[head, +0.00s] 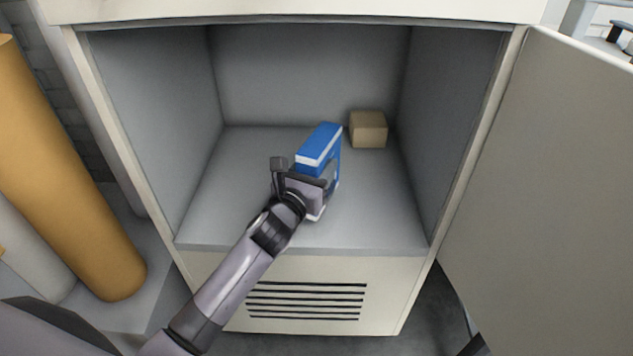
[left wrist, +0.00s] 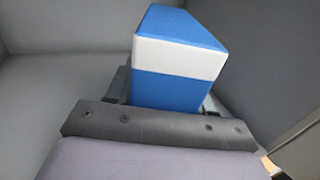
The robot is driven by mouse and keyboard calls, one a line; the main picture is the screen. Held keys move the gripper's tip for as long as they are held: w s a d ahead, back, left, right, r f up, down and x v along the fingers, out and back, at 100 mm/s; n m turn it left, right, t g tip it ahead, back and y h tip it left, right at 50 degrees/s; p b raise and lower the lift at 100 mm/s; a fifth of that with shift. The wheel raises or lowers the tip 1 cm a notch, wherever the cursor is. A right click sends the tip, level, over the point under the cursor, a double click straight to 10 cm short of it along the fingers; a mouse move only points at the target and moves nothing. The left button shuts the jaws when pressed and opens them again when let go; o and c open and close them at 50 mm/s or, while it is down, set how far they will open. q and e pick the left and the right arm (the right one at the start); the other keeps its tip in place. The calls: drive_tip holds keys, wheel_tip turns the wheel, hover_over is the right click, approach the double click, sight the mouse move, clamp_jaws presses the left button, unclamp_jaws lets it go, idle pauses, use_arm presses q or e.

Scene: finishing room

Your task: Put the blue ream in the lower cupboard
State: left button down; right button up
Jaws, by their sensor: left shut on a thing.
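The blue ream (head: 321,146) is a blue block with a white band, standing upright inside the open lower cupboard (head: 240,207). My left gripper (head: 308,186) reaches in from the front and is shut on the ream's near end. In the left wrist view the ream (left wrist: 175,60) rises beyond the gripper (left wrist: 165,100). Its lower part is hidden by the gripper, so I cannot tell whether it touches the cupboard floor. My right gripper does not show.
A small brown box (head: 368,130) stands at the back right of the cupboard floor, close to the ream. The cupboard door (head: 545,190) is swung open to the right. Orange and white rolls (head: 65,175) stand outside at the left. The floor left of the ream is clear.

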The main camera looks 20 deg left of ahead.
use_arm(q)
drive_tip(key=shift+f, duration=0.8)
drive_tip(key=shift+f+b, duration=0.4)
drive_tip(key=shift+f, duration=0.15)
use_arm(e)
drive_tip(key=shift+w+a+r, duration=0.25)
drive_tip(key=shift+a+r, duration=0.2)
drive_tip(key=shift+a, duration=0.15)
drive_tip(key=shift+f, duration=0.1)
use_arm(q)
drive_tip(key=c, duration=0.8)
unclamp_jaws()
drive_tip(key=shift+f, duration=0.3)
drive_tip(key=o, duration=0.4)
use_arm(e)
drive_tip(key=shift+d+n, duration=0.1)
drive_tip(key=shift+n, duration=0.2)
